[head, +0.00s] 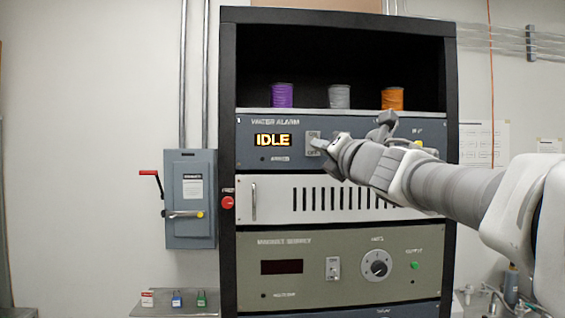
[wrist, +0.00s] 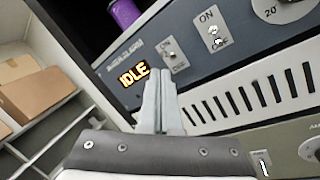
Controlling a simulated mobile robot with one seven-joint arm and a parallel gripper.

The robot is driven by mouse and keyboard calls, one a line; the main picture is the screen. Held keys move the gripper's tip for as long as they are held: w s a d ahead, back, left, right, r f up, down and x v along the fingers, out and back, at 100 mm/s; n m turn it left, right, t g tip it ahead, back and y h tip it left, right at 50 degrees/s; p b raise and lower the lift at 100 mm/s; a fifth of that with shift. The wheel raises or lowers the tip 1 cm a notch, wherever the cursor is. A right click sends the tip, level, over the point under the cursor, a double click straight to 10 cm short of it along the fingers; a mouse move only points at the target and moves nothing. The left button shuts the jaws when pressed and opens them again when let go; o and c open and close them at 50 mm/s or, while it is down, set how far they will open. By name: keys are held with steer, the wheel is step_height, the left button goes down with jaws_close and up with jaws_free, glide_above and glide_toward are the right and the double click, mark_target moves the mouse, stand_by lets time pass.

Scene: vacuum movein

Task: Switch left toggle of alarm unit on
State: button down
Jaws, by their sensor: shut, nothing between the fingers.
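The alarm unit (head: 270,123) is a blue-grey panel in the rack with a lit yellow display reading IDLE (head: 273,140); the display also shows in the wrist view (wrist: 133,75). Its left toggle (wrist: 169,56) is a small metal lever on a light plate, right of the display. I cannot tell for sure whether it is up or down. A second toggle (wrist: 214,36) sits to its right, by ON lettering. My gripper (wrist: 160,74) is shut and empty, its fingertips just below the left toggle in the wrist view. In the head view my gripper (head: 318,146) partly covers the toggle plate.
Below is a white slotted panel (head: 280,195) with a handle, then the magnet supply (head: 300,245) with a knob and switch. Several spools stand on the shelf above, one purple (head: 282,95). A grey switch box (head: 190,195) with levers hangs left of the rack.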

steer(key=b+v, duration=0.1)
steer(key=v, duration=1.3)
steer(key=s+d+f+m+g+h, duration=0.1)
steer(key=d+f+m+g+h, duration=0.2)
steer(key=f+m, duration=0.6)
steer(key=s+d+f+m+g+h, duration=0.2)
steer(key=f+m+h, duration=0.4)
steer(key=m, duration=0.4)
steer(key=s+a+f+m+g+y, duration=0.1)
steer(key=s+a+f+m+g, duration=0.1)
steer(key=f, duration=0.5)
steer(key=s+a+f+m+g+y, duration=0.1)
steer(key=s+a+f+m+g, duration=0.2)
steer(key=s+f, duration=0.4)
steer(key=s+a+f+m+g+y, duration=0.2)
steer(key=s+a+f+m+g, duration=0.1)
steer(key=f, duration=0.5)
steer(key=s+m+g, duration=0.1)
steer(key=s+m, duration=0.1)
steer(key=m, duration=0.1)
steer(key=shift+m, duration=0.3)
steer(key=shift+f, duration=0.2)
